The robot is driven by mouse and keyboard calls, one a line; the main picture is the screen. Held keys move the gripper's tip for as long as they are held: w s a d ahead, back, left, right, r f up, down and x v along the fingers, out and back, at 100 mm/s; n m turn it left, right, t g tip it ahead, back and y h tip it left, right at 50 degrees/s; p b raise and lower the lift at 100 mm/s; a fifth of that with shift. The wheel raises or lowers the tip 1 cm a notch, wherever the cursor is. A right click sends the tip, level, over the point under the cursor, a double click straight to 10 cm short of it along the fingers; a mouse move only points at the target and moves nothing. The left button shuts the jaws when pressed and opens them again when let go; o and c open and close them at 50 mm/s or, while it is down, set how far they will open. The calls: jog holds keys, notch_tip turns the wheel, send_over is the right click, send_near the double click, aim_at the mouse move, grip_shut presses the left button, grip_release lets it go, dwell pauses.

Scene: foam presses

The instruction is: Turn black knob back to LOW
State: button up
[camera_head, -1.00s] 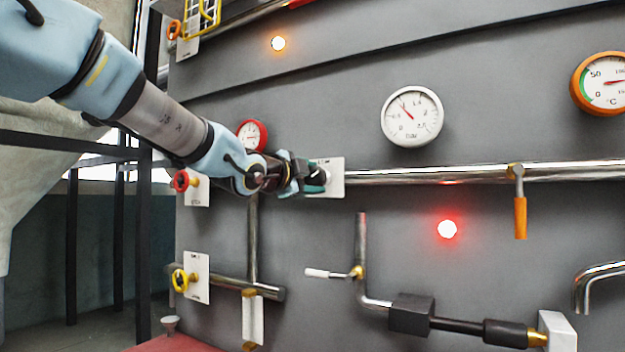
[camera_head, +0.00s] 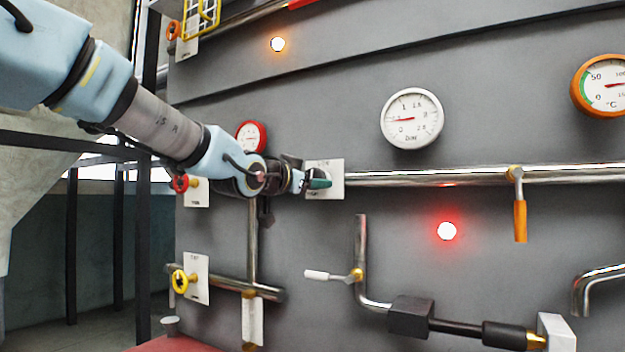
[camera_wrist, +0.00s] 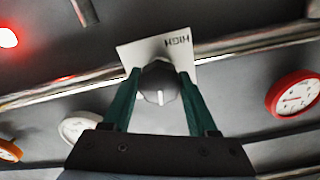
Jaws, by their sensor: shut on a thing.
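The black knob (camera_wrist: 160,80) sits on a white plate (camera_wrist: 128,56) in the wrist view. Its white pointer line faces the bottom of that view. The plate's HIGH marking reads upside down near its top right corner. My gripper (camera_wrist: 159,74) has its green fingers on either side of the knob and is shut on it. In the head view my gripper (camera_head: 319,181) reaches the plate (camera_head: 337,180) from the left and hides most of the knob. The plate's small lettering is hard to read there.
A white round gauge (camera_head: 412,118) has its needle pointing left, low on the scale. A steel pipe (camera_head: 430,177) runs right from the plate to an orange-handled lever (camera_head: 520,218). A red gauge (camera_head: 251,137) and a red valve knob (camera_head: 182,183) are close to my arm.

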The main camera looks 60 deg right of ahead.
jog(key=shift+f+n, duration=0.1)
jog(key=shift+n, duration=0.6)
jog(key=o, duration=1.4)
jog(key=a, duration=1.1)
jog(key=shift+d, duration=0.1)
